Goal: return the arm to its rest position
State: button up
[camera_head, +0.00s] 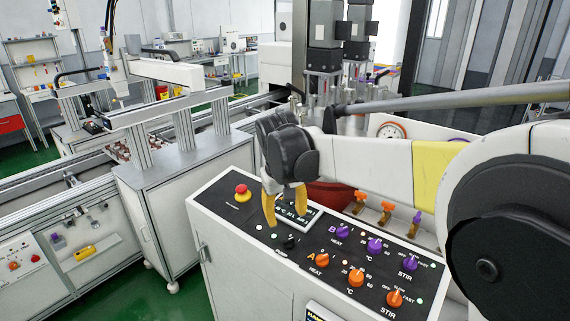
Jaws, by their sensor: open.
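My arm, white with a yellow band, reaches in from the right edge of the head view across the control panel (332,270). My gripper (285,212), with a black wrist and two orange-yellow fingers, points down over the upper left part of the panel. The fingers are apart with nothing between them. They partly cover a small display (312,218). I cannot tell whether a fingertip touches the panel.
The panel carries a red stop button (242,192), purple knobs (375,245) and orange knobs (323,261). A conveyor (60,185) lies left; green floor shows beside the cabinet.

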jog(key=s+d+f+m+t+b, duration=0.2)
jog(key=s+d+b, duration=0.5)
jog(key=s+d, duration=0.5)
jog(key=s+d+f+m+t+b, duration=0.2)
jog(key=s+d+f+b, duration=0.3)
jog(key=s+f, duration=0.5)
jog(key=shift+s+d+t+y, duration=0.4)
jog(key=shift+s+d, duration=0.5)
jog(key=shift+s, duration=0.35)
